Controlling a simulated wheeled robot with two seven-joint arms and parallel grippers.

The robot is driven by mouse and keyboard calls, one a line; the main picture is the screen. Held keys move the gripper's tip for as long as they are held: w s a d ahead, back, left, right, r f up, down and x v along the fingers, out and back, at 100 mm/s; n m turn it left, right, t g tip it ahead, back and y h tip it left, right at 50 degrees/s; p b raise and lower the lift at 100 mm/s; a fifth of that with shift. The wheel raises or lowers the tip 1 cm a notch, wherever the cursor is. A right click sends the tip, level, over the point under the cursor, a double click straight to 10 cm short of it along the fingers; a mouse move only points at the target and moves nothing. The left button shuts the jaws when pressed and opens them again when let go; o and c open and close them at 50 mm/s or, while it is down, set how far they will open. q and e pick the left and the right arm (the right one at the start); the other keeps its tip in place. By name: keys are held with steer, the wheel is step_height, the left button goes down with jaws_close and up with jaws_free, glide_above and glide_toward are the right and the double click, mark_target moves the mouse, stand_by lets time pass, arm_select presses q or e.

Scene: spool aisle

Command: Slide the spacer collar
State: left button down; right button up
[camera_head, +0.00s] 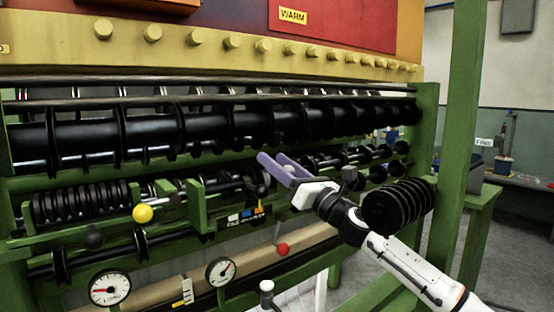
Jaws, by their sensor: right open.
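My right gripper (273,159) has two purple fingers, parted and empty. It reaches in from the lower right and points up and left, in front of the machine's middle rods. Several dark collars sit on a rod (350,157) right of the fingers. A shorter rod (222,185) runs left of the gripper and carries dark pieces near its right end. I cannot tell which piece is the spacer collar, and no contact with the fingers is clear. The gripper and wrist hide part of the rods. My left gripper is not in view.
A green frame post (461,130) stands at the right. Stacked black discs (399,205) lie close beside my right forearm. A yellow ball knob (142,213), a red ball knob (282,249) and dial gauges (109,288) stick out in front. Open floor shows at the right.

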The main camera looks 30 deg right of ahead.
steer(key=shift+w, duration=0.1)
steer(key=shift+c, duration=0.4)
jaws_close()
steer(key=d+b, duration=0.1)
steer(key=d, duration=0.2)
steer(key=shift+w+d, duration=0.15)
steer(key=shift+d, duration=0.15)
steer(key=shift+o, duration=0.4)
jaws_free()
steer(key=shift+b, duration=0.3)
